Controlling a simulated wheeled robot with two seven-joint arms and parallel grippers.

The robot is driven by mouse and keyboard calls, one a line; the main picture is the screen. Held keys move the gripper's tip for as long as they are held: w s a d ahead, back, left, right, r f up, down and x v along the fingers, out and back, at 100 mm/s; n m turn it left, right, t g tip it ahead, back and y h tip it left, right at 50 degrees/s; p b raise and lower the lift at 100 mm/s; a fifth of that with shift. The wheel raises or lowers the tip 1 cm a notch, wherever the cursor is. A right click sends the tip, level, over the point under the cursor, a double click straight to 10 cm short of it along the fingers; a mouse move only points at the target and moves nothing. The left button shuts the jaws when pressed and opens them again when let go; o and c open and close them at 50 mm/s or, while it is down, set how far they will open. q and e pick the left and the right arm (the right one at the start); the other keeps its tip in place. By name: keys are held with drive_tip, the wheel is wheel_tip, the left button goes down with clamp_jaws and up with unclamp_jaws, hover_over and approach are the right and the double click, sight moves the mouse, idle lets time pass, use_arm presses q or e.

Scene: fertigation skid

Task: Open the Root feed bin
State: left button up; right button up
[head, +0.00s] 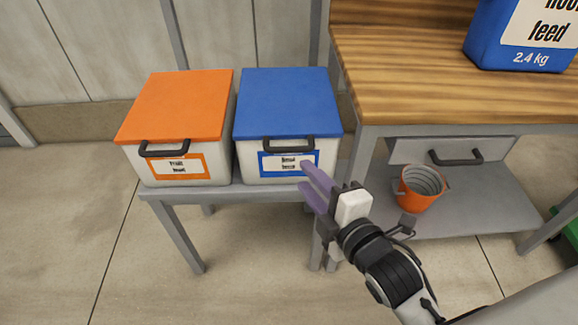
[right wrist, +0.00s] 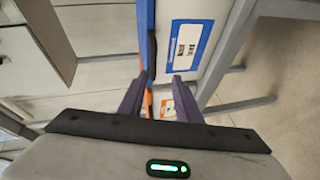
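The Root feed bin (head: 290,105) is a white box with a shut blue lid, standing on a low grey stand. Its dark handle (head: 288,141) is at the lid's front edge, above a blue-bordered label (head: 289,163) whose print is blurred. My right gripper (head: 303,175) is in front of the bin's right front, its purple fingers apart and empty. In the right wrist view, the gripper (right wrist: 157,80) points along the bin's front; the blue lid edge and dark handle (right wrist: 151,62) lie ahead, roughly between the fingers. Contact cannot be told. My left gripper is not in view.
A white bin with an orange lid (head: 180,102) stands close on the left. A wooden-topped bench (head: 440,75) on the right carries a blue feed bag (head: 495,45). Below are a drawer handle (head: 455,158) and an orange pot (head: 418,195) on a shelf. The floor in front is clear.

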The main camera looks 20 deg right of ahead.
sight(290, 152)
drive_tip(key=shift+n+t, duration=0.3)
drive_tip(key=shift+n, duration=0.2)
drive_tip(key=x, duration=0.7)
drive_tip(key=r+b+x, duration=0.1)
drive_tip(key=x, duration=0.2)
drive_tip(key=shift+w, duration=0.35)
clamp_jaws()
